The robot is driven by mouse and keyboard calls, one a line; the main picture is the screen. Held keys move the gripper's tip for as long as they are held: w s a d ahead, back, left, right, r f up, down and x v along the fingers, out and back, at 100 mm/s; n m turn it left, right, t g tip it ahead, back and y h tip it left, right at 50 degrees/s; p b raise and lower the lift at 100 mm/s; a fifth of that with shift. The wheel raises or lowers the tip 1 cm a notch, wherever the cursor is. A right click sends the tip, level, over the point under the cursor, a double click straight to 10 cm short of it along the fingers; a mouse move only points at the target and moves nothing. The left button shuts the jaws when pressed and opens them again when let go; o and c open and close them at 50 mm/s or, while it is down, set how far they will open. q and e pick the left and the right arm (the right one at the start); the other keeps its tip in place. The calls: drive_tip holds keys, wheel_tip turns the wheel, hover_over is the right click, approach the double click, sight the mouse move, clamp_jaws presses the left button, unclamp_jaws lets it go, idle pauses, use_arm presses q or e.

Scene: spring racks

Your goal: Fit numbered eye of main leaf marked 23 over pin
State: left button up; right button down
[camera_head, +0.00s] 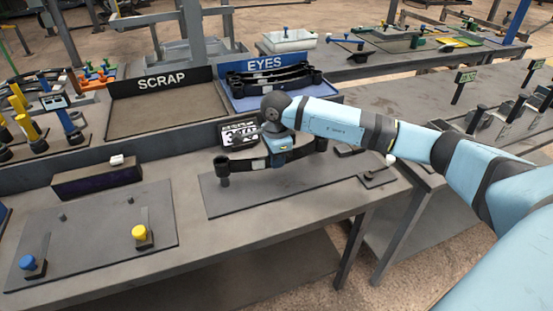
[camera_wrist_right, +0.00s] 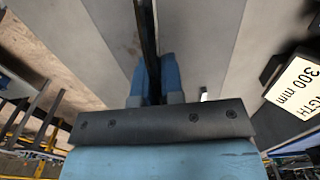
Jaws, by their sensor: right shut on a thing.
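The held main leaf (camera_head: 250,164) is a long dark bar with a rolled eye at each end, above a flat grey plate (camera_head: 290,190). A dark upright cylinder shows under its left eye (camera_head: 222,163); I cannot tell whether the eye is around a pin or above it. No number is readable on the leaf. My right gripper (camera_head: 279,159) is shut on the leaf near its middle. In the right wrist view the blue fingers (camera_wrist_right: 156,82) pinch the dark bar edge-on. My left gripper is not in view.
A blue EYES tray (camera_head: 232,98) with several dark leaves and a SCRAP tray (camera_head: 165,118) stand behind. A small display (camera_head: 239,131) is close behind the leaf. A board (camera_head: 95,235) with yellow and blue knobs lies left. The right bench (camera_head: 420,95) holds racks.

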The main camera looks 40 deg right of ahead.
sight(275, 178)
use_arm(q)
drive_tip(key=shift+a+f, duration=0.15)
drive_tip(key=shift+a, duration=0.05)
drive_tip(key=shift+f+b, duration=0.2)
drive_tip(key=shift+b, duration=0.1)
use_arm(e)
drive_tip(key=shift+f, duration=0.2)
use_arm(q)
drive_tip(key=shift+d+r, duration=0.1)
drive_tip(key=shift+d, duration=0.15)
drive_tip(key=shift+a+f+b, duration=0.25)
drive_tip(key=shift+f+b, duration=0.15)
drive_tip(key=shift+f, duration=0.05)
use_arm(e)
drive_tip(key=shift+f, duration=0.45)
use_arm(q)
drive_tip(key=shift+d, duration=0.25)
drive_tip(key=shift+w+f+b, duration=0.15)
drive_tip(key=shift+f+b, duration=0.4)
drive_tip(key=shift+b, duration=0.7)
use_arm(e)
drive_tip(key=shift+f, duration=1.55)
idle(1.3)
drive_tip(key=shift+w+a, duration=0.1)
drive_tip(key=shift+a, duration=0.1)
idle(0.9)
